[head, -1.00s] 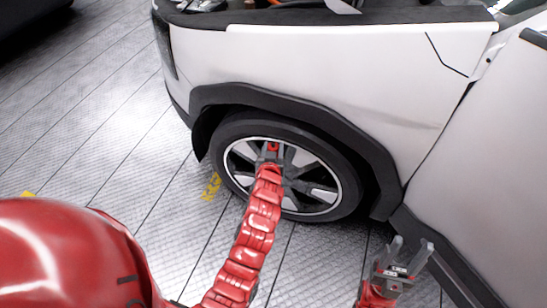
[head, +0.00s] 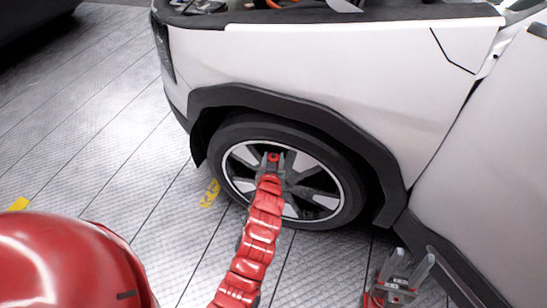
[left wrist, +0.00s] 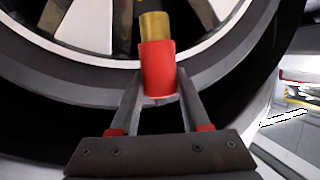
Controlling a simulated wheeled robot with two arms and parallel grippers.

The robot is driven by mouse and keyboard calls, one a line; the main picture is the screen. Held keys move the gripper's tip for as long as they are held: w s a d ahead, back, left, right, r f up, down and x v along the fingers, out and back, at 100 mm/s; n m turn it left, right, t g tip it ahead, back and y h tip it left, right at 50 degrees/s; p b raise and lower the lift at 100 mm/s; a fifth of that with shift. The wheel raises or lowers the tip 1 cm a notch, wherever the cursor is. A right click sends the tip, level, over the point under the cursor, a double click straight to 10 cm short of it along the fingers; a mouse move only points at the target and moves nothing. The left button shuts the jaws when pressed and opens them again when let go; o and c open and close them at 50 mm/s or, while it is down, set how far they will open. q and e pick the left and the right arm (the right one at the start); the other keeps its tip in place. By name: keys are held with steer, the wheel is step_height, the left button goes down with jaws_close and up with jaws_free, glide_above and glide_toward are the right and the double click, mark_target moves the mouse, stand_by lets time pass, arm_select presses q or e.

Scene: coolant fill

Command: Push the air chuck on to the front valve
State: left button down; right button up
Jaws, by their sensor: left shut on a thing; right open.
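The air chuck (left wrist: 157,70) is a red sleeve with a brass end (left wrist: 154,26). My left gripper (left wrist: 158,92) is shut on the red sleeve in the left wrist view, with the brass end pointing at the wheel. In the head view my left gripper (head: 272,162) is in front of the front wheel's rim, and the red of the chuck (head: 273,157) shows between its fingers. I cannot make out the front valve, nor whether the brass end touches anything. My right gripper (head: 410,266) is open and empty, low beside the car's sill.
The front wheel's tyre (head: 232,205) sits under the dark arch (head: 290,105) of the white car (head: 340,65). The sill (head: 440,245) is close to my right gripper. The tiled floor (head: 100,130) left of the car is clear, with yellow markings (head: 210,193).

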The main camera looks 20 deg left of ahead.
arm_select(q)
steer(key=shift+f+b, duration=0.45)
steer(key=shift+f, duration=0.45)
steer(key=shift+b, duration=0.4)
stand_by(1.1)
steer(key=shift+f+b, duration=1.35)
steer(key=shift+f, duration=0.2)
steer(key=shift+c, duration=1.5)
jaws_free()
steer(key=p+v, duration=0.2)
steer(key=v, duration=1.5)
steer(key=shift+s, duration=0.25)
